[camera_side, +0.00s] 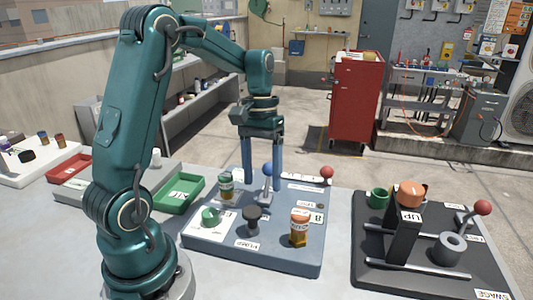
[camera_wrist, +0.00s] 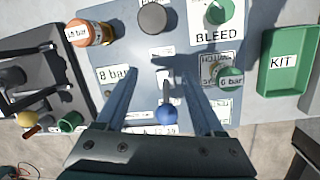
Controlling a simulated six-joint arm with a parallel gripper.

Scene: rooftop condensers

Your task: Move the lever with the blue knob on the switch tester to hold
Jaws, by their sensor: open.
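The switch tester (camera_side: 275,255) is a blue-grey panel on the table. Its lever has a blue knob (camera_side: 267,169) on a thin metal stem that stands up from the panel. In the wrist view the blue knob (camera_wrist: 167,114) shows between my two fingers, with gaps on both sides. My gripper (camera_side: 262,188) points down over the back of the panel, open around the lever and apart from it; it also shows in the wrist view (camera_wrist: 161,76). Labels near the lever are partly hidden by my fingers, and I cannot tell which marking the lever points at.
A 6 bar canister (camera_side: 226,186) stands left of the lever; an orange bottle (camera_side: 300,228), black PUMP knob (camera_side: 253,216) and green BLEED knob (camera_side: 210,215) are nearer the front. A red-knobbed lever (camera_side: 326,172) is behind right. A black fixture (camera_side: 385,280) stands right, a green KIT tray (camera_side: 180,194) left.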

